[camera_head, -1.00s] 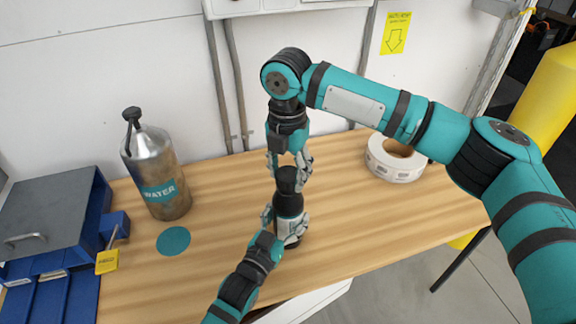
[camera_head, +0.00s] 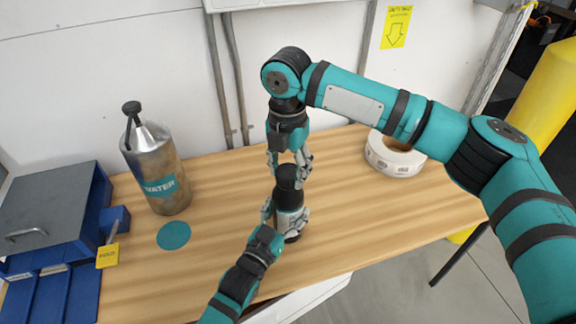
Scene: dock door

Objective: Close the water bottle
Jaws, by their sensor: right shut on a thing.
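A dark bottle (camera_head: 289,198) with a pale lower band stands upright near the middle of the bench. My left gripper (camera_head: 286,220) has its fingers on both sides of the lower body, shut on it. My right gripper (camera_head: 289,164) points down from above and is shut on the black top of this bottle; whether that top is a separate cap, I cannot tell. A worn metal bottle (camera_head: 153,164) with a teal WATER label stands at the left, with a black top piece (camera_head: 132,113) above its neck. No gripper touches it.
A teal round mat (camera_head: 173,235) lies in front of the metal bottle. A blue box with a grey lid (camera_head: 42,212) and a yellow tag (camera_head: 107,256) are at the left. A white label roll (camera_head: 393,160) lies at the back right. The bench (camera_head: 365,218) is clear at the right.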

